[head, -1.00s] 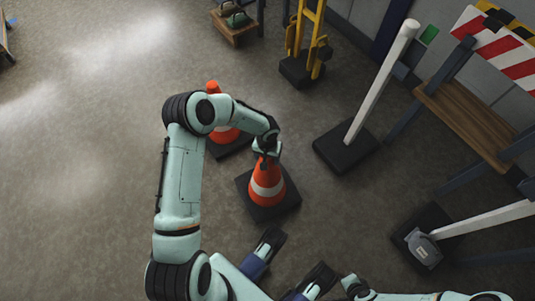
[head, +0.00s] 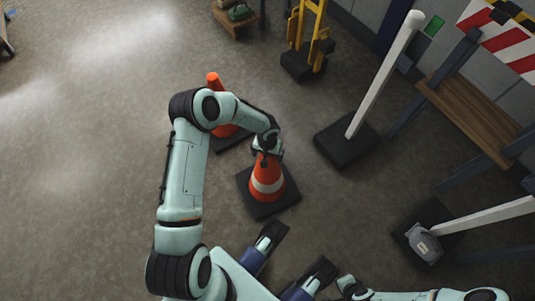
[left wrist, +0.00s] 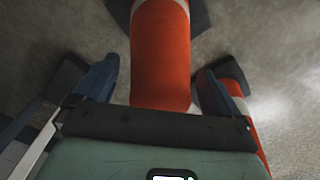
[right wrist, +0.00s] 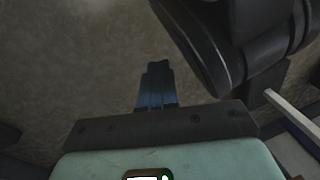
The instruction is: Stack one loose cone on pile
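An orange cone with a white band (head: 267,184) stands on a black square base in the middle of the head view. My left gripper (head: 267,153) is over its top. In the left wrist view the open fingers (left wrist: 155,88) stand on either side of the orange cone (left wrist: 160,55), with a narrow gap on each side. A second orange cone (head: 213,80) stands just behind, partly hidden by my left arm; an orange and white cone also shows at the right of the left wrist view (left wrist: 236,72). I cannot tell how many cones are nested in either. My right gripper (right wrist: 156,68) is shut and empty.
A white post (head: 385,75) on a black base (head: 345,145) stands right of the cones. A yellow stand (head: 308,35) is at the back. A red-striped barrier (head: 500,40) and wooden shelf (head: 470,110) are at the right. The left floor is clear.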

